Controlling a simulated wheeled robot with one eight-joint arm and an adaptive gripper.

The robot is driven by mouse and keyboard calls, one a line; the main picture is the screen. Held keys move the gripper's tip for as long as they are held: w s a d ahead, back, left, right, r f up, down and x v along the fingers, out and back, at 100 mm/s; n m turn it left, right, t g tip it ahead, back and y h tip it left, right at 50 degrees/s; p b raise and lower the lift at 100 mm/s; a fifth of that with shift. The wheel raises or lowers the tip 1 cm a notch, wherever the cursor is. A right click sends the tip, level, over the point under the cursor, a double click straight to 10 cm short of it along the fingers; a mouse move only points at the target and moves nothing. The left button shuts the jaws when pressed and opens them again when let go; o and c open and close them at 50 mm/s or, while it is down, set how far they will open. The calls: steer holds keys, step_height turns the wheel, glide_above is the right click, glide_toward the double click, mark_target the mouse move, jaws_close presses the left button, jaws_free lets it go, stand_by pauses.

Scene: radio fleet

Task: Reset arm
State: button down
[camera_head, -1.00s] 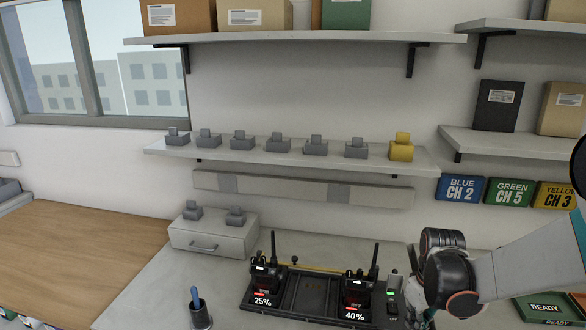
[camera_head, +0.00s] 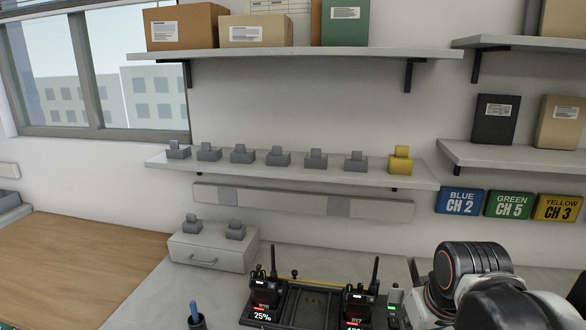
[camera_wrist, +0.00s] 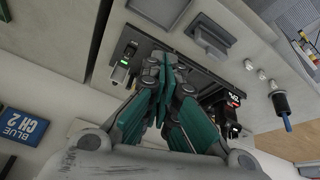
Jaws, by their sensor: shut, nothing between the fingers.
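My gripper (camera_wrist: 168,85) shows in the wrist view with its teal-and-grey fingers closed together and nothing between them. It hangs over the charger tray area of the bench. In the head view my arm fills the lower right, and the gripper itself is out of that picture. Two black radios stand in the charging tray (camera_head: 308,312): the left radio (camera_head: 265,288) reads 25%, and the right radio (camera_head: 361,298) has its display partly cut off by the bottom edge. One radio (camera_wrist: 232,118) also shows in the wrist view, beside my fingers and partly hidden by them.
A shelf (camera_head: 290,174) holds several grey blocks and one yellow block (camera_head: 400,161). Signs for blue (camera_head: 460,201), green (camera_head: 509,204) and yellow (camera_head: 558,207) channels hang on the right. A drawer box (camera_head: 212,251) stands left of the tray.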

steer(key=s+a+r+m+t, duration=0.1)
steer(key=s+a+r+t, duration=0.1)
steer(key=s, duration=0.4)
steer(key=shift+s+a+r+t, duration=0.15)
steer(key=shift+a+r+t, duration=0.15)
steer(key=shift+a+r, duration=0.2)
